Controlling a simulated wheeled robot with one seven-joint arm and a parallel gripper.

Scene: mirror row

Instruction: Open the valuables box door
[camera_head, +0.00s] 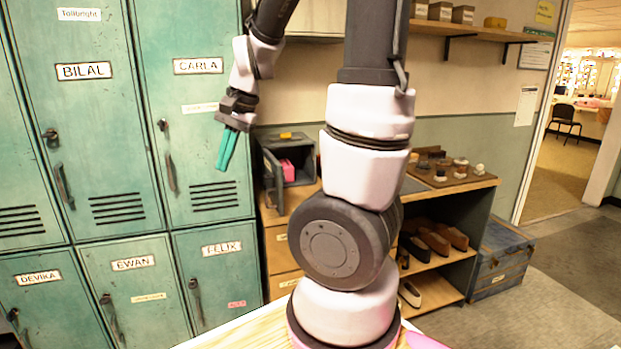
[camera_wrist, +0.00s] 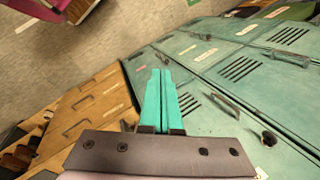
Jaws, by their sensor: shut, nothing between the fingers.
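The valuables box (camera_head: 299,156) is a small dark grey-green box on top of the wooden drawer cabinet, at the middle of the head view. Its front is open and a pink item (camera_head: 287,170) shows inside. Its door (camera_head: 273,182) stands swung out at the box's left side. My gripper (camera_head: 222,168) has teal fingers pointing down, in front of the locker marked CARLA and to the left of the box, apart from the door. In the wrist view my gripper (camera_wrist: 160,85) is shut and empty. I cannot make out the box in that view.
Green lockers (camera_head: 95,120) with handles fill the left. The drawer cabinet (camera_head: 281,250) stands under the box. An open shoe shelf (camera_head: 435,255) and a blue chest (camera_head: 497,262) are to the right. The floor at the far right is clear. My arm hides part of the cabinet.

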